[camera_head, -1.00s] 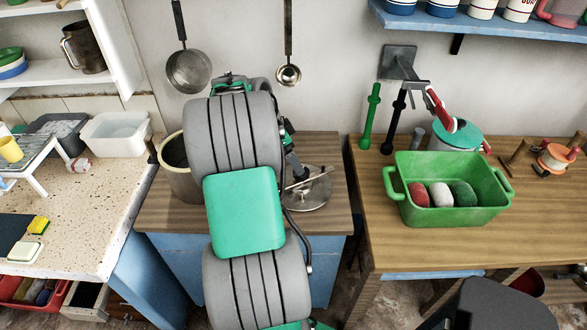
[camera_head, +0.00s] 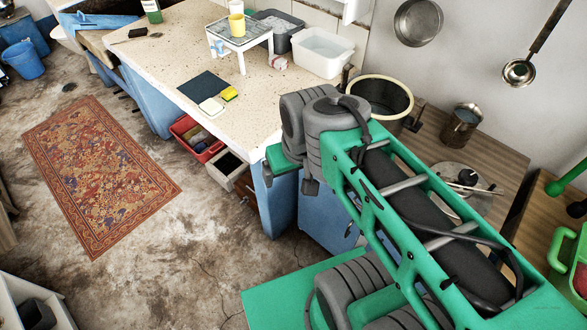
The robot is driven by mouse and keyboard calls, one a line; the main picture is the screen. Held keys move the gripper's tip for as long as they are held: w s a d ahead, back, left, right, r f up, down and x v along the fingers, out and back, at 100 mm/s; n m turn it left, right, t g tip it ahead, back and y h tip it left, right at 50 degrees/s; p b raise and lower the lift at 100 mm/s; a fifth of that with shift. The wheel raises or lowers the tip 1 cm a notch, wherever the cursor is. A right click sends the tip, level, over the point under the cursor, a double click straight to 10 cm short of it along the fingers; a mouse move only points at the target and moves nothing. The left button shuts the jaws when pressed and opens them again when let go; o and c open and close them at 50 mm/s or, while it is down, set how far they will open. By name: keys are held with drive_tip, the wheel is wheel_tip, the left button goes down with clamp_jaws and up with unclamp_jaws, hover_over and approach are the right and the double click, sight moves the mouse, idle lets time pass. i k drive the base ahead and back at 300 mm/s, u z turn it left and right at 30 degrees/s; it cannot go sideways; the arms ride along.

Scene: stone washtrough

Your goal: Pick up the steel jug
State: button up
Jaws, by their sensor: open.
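A steel jug (camera_head: 460,127) stands upright on the wooden counter (camera_head: 499,158) at the right, below the hanging ladle. It is dark grey metal with an open top, and it shows beyond my arm. My arm's green and grey links fill the lower right and middle of the head view. I cannot make out my gripper or its fingers in this view.
A large pot (camera_head: 378,98) stands left of the jug, and a round metal lid (camera_head: 450,190) lies in front of it. A pan (camera_head: 417,22) and a ladle (camera_head: 519,72) hang above.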

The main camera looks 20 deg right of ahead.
sight(465, 119)
drive_tip(key=z, duration=1.85)
